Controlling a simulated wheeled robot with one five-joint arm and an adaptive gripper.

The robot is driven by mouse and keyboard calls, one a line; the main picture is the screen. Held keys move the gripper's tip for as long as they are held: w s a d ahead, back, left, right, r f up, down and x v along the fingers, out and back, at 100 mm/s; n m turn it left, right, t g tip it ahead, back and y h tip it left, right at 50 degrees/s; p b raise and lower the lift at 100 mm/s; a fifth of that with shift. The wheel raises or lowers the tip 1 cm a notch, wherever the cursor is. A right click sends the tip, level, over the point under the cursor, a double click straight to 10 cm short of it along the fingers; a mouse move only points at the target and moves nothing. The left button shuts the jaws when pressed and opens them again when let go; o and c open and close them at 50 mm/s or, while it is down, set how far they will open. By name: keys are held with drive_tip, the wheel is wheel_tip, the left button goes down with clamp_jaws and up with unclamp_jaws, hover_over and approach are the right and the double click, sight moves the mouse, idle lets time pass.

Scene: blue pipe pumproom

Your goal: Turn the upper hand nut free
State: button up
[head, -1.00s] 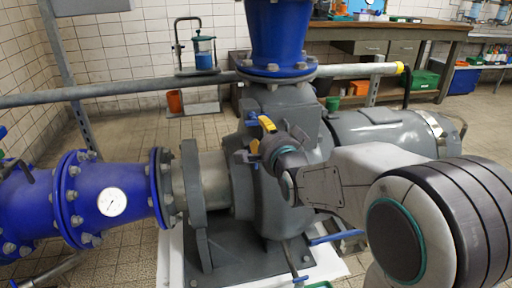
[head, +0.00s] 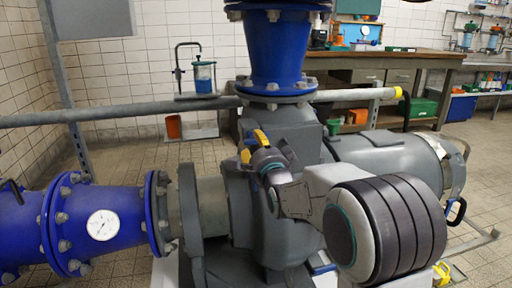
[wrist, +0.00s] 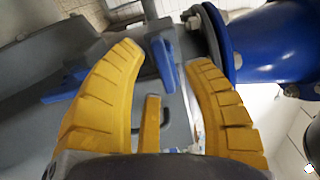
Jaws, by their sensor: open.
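In the wrist view a blue hand nut (wrist: 164,62), the one nearer the blue flange, shows between the fingertips. I cannot tell whether the fingers touch it. A second blue handle (wrist: 64,90) lies left of the left finger, away from that flange. In the head view my gripper (head: 254,146) is at the upper front of the grey pump body (head: 285,150), below the blue vertical pipe (head: 278,50). There the upper hand nut is mostly hidden by the gripper.
A blue pipe (head: 115,215) with a gauge stands left of the pump. A long grey rail (head: 120,112) crosses behind it. The grey motor (head: 385,150) is to the right, behind my arm. A wooden bench (head: 390,62) is at the back. Some tiled floor is clear.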

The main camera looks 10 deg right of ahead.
drive_tip(key=shift+w, duration=0.75)
clamp_jaws()
